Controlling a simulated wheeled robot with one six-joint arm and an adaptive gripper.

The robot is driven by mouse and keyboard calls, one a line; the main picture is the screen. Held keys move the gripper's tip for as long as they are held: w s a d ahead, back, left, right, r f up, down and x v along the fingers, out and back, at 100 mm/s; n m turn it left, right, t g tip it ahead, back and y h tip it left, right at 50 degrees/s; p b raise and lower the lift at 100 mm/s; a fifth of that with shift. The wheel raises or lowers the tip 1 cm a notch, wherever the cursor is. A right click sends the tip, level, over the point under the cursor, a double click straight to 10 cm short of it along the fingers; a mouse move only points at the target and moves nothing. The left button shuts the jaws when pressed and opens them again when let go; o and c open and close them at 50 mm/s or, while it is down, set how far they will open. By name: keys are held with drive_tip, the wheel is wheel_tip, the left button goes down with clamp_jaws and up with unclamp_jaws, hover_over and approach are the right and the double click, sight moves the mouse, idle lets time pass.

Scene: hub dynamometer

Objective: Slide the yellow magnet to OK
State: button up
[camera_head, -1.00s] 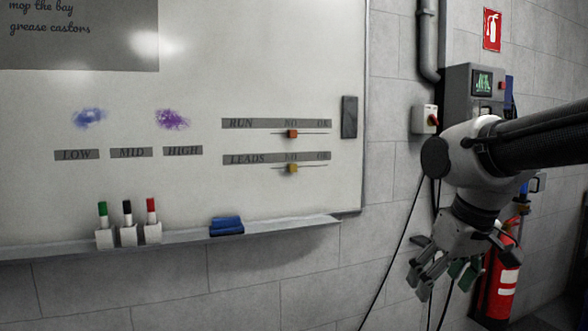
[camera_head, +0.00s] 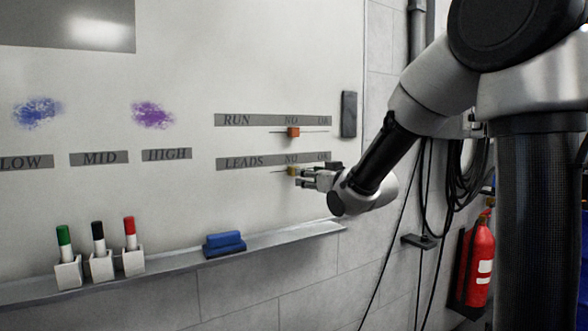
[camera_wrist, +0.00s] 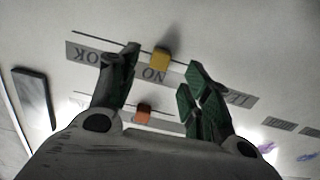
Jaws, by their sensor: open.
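The yellow magnet (camera_head: 292,171) sits under NO on the LEADS row of the whiteboard, at the left end of its short track line. In the wrist view the yellow magnet (camera_wrist: 160,58) lies between the two fingertips with gaps on both sides. My gripper (camera_head: 302,177) is at the board, open around the magnet without visibly gripping it; its green-padded fingers also show in the wrist view (camera_wrist: 153,67). The OK label (camera_wrist: 86,56) appears upside down to the left in the wrist view. In the head view my gripper partly covers the track's right part.
An orange magnet (camera_head: 293,132) sits under NO on the RUN row above. A dark block (camera_head: 348,114) is at the board's right edge. Below, the ledge holds a blue eraser (camera_head: 225,244) and several markers in white holders (camera_head: 101,265).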

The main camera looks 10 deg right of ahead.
drive_tip(key=r+x, duration=0.1)
drive_tip(key=x, duration=0.6)
drive_tip(key=shift+w+a+r+t, duration=0.2)
drive_tip(key=shift+w+r+t, duration=0.1)
drive_tip(key=shift+w, duration=0.05)
